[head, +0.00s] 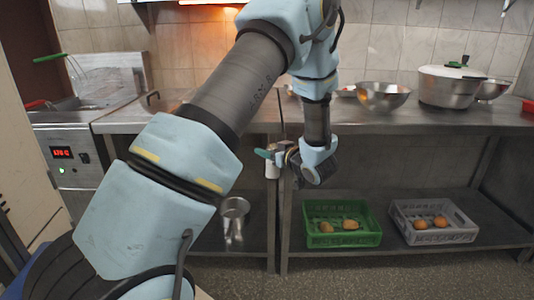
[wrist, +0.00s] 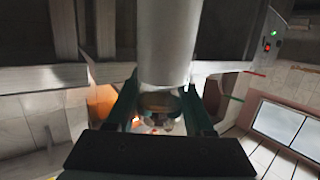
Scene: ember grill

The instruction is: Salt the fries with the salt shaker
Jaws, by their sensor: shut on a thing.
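My gripper (head: 272,153) is shut on the salt shaker (head: 272,169), a small pale cylinder at the front edge of the steel counter. In the wrist view the shaker (wrist: 165,40) is a large grey-white cylinder between the two dark green fingers (wrist: 162,100). Its body reaches out beyond the fingers, and in the head view it hangs below them. I cannot tell which end has the holes. A steel bowl (head: 383,97) stands on the counter to the right of my gripper. I cannot make out the fries in either view; my arm hides part of the counter.
A fryer (head: 75,150) with a red display and a green-handled basket stands at the left. A lidded pot (head: 448,87) stands at the counter's right. A green crate (head: 340,241) and a grey crate (head: 433,237) hold brown items on the lower shelf. A metal container (head: 234,207) is also there.

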